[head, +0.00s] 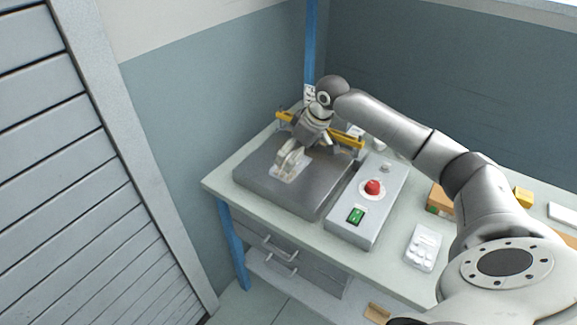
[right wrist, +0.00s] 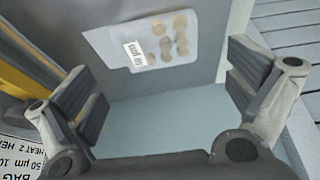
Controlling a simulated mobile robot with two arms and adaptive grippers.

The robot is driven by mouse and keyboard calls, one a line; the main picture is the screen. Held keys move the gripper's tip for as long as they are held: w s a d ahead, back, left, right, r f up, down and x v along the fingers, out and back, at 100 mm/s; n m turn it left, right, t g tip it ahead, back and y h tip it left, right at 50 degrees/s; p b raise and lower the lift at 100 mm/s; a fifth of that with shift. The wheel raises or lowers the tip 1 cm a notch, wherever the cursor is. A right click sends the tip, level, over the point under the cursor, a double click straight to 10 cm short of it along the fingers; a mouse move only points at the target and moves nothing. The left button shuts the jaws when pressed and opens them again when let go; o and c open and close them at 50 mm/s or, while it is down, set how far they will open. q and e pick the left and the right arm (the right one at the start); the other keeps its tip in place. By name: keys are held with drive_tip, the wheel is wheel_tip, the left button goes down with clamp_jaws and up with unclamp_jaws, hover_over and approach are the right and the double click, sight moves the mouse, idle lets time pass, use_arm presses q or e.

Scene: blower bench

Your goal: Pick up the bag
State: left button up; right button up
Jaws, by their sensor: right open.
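The bag (head: 290,172) is a small clear pouch lying flat on the dark grey plate (head: 262,192) of the bench. My left gripper is not in view.
A yellow bar (head: 347,139) runs behind the plate. To the right stands a control box (head: 352,236) with a red button (head: 372,187) and green switch (head: 355,215). A white blister pack (head: 420,247) and brown box (head: 440,200) lie farther right. A blue post (head: 311,45) rises behind.

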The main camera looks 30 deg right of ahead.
drive_tip(key=shift+w+a+f, duration=0.1)
drive_tip(key=shift+w+f, duration=0.1)
drive_tip(key=shift+f, duration=0.15)
drive_tip(key=p+x, duration=0.1)
drive_tip(key=x, duration=0.4)
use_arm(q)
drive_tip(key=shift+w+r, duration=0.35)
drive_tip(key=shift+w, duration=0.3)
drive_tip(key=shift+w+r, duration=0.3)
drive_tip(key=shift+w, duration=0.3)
use_arm(e)
drive_tip(key=c, duration=1)
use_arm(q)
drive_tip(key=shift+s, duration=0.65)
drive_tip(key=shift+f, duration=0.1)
use_arm(e)
drive_tip(key=shift+r, duration=0.15)
